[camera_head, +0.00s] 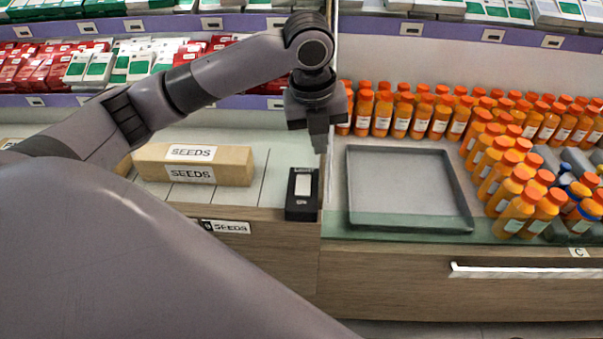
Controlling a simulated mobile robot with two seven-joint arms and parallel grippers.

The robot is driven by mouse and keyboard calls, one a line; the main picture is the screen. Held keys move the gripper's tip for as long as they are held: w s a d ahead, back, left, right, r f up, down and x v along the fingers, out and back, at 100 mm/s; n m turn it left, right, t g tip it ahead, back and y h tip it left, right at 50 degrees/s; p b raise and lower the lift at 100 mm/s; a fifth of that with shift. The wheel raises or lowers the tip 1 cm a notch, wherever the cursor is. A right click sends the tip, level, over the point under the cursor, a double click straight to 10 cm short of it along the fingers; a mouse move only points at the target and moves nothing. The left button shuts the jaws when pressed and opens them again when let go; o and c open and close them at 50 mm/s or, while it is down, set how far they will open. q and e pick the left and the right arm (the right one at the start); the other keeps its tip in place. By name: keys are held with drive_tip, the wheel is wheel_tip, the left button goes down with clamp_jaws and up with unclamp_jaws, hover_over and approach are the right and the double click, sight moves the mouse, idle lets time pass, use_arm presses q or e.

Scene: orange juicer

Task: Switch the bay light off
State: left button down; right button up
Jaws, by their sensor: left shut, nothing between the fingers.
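A small black switch box (302,210) with a white rocker plate (303,184) sits at the front of the counter, beside the seam between the left and right bays. Small lettering shows on it but is too small to read. My left gripper (319,146) points down just above and slightly right of the switch box. It is shut and empty, and looks apart from the switch. My right gripper is not in view. The bay light itself cannot be made out.
A cardboard box labelled SEEDS (225,162) stands left of the switch. An empty grey tray (462,205) lies to the right, with many orange-capped bottles (515,215) beyond and beside it. Shelves of packets (120,62) are behind. A drawer handle (520,271) projects at lower right.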

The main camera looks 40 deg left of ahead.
sight(302, 179)
use_arm(q)
drive_tip(key=shift+m+g+y, duration=0.3)
drive_tip(key=shift+m+y, duration=0.2)
drive_tip(key=shift+m, duration=0.3)
drive_tip(key=shift+s+a+r, duration=0.3)
drive_tip(key=shift+a+r, duration=0.5)
drive_tip(key=shift+a, duration=0.05)
drive_tip(key=shift+s+a+r, duration=0.3)
drive_tip(key=shift+a+r, duration=0.5)
drive_tip(key=f+b, duration=0.1)
drive_tip(key=f, duration=0.3)
drive_tip(key=w+f+b, duration=0.1)
drive_tip(key=f, duration=0.4)
drive_tip(key=a+f+b, duration=0.1)
drive_tip(key=f, duration=0.4)
drive_tip(key=shift+w, duration=0.35)
